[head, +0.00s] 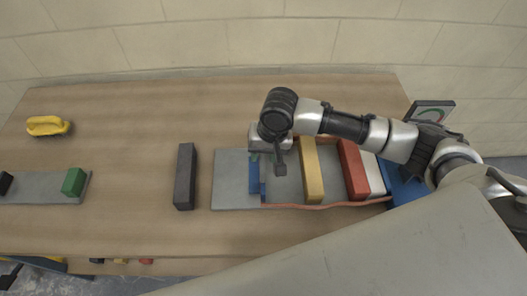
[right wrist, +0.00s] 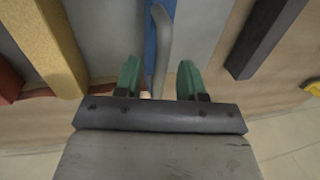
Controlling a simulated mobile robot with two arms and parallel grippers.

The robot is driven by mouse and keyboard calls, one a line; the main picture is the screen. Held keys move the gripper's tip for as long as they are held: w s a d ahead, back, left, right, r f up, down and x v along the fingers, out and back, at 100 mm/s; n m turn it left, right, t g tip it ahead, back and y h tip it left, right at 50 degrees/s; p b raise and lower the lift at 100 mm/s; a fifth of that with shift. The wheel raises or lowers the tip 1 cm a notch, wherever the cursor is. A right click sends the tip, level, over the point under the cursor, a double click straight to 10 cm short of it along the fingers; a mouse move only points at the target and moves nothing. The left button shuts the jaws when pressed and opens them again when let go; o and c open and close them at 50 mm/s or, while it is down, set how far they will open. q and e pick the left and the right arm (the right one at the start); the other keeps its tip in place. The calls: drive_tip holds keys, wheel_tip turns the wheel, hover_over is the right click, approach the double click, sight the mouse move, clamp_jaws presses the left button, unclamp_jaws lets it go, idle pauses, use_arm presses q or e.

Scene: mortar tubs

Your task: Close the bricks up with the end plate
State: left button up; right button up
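The blue end plate (head: 254,178) stands across the grey board (head: 230,165), left of the bricks. My right gripper (head: 266,158) is over it. In the right wrist view the green fingers (right wrist: 158,72) are apart, with the blue plate (right wrist: 150,40) and a grey handle-like bar (right wrist: 164,45) between them; neither finger clearly touches. To the right stand a yellow brick (head: 312,170), a red brick (head: 353,170) and a white brick (head: 374,175), with a gap between plate and yellow brick. A blue piece (head: 398,185) stands at the far right end. My left gripper is not in view.
A dark grey bar (head: 185,177) lies left of the board. An orange strip (head: 325,205) runs along the board's front. A yellow brush-like object (head: 47,125) and a grey strip (head: 40,189) with a green block (head: 74,181) are at the left. The table's back middle is clear.

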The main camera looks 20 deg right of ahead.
drive_tip(key=shift+f, duration=0.1)
clamp_jaws()
drive_tip(key=s+d+p, duration=0.2)
drive_tip(key=d+p, duration=0.3)
drive_tip(key=d, duration=0.4)
drive_tip(key=shift+s, duration=0.25)
unclamp_jaws()
